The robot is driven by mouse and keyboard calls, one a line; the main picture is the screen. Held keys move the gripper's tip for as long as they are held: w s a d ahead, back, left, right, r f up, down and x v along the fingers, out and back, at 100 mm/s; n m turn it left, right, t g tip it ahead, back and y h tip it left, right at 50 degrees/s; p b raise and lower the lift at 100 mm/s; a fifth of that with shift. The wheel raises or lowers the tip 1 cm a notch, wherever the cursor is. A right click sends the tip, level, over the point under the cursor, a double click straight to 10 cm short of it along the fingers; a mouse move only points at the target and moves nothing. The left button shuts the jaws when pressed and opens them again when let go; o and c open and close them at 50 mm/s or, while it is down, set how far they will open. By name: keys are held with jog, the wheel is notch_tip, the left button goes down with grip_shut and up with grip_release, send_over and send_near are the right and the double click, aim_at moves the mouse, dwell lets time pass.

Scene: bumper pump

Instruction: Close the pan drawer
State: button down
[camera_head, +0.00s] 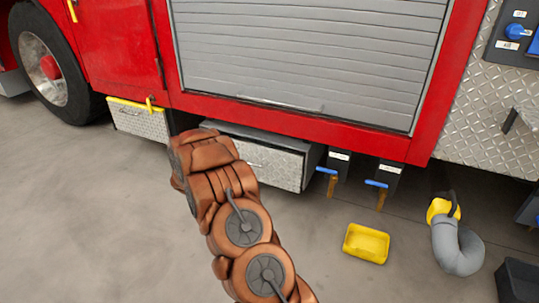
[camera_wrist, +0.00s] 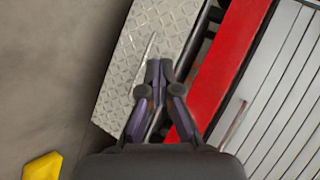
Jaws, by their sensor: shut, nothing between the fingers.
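The pan drawer (camera_head: 275,163) is under the red truck's grey shutter in the head view. It stands out from the body, with its top and right side showing. Its front is diamond plate, and my arm hides its left part. The diamond plate front (camera_wrist: 135,75) also fills the upper middle of the wrist view, with a thin handle bar (camera_wrist: 146,50) on it. My gripper (camera_wrist: 160,64) is shut and empty, its fingertips over the plate's right part beside the handle. I cannot tell if they touch. The gripper is hidden behind my arm in the head view.
A second diamond plate box (camera_head: 140,123) with a yellow bar is at left. Blue-handled valves (camera_head: 376,184) hang right of the drawer. A yellow tray (camera_head: 366,243) and a grey hose elbow (camera_head: 457,247) are on the floor at right. The floor in front is otherwise clear.

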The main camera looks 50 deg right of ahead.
jog(key=s+d+f+m+g+h, duration=0.1)
jog(key=s+d+f+m+h, duration=0.25)
jog(key=d, duration=0.65)
jog(key=m+g+h, duration=0.3)
jog(key=m+h, duration=0.3)
send_near(272, 150)
jog(key=shift+n+y, duration=0.25)
jog(key=b+x, duration=0.4)
jog(key=x, duration=0.3)
jog(key=shift+b, duration=0.3)
jog(key=shift+d, duration=0.2)
jog(key=shift+w+d+r, duration=0.1)
jog(key=shift+d, duration=0.45)
jog(key=shift+w+d+p, duration=0.3)
jog(key=shift+d, duration=0.2)
jog(key=shift+s, duration=0.1)
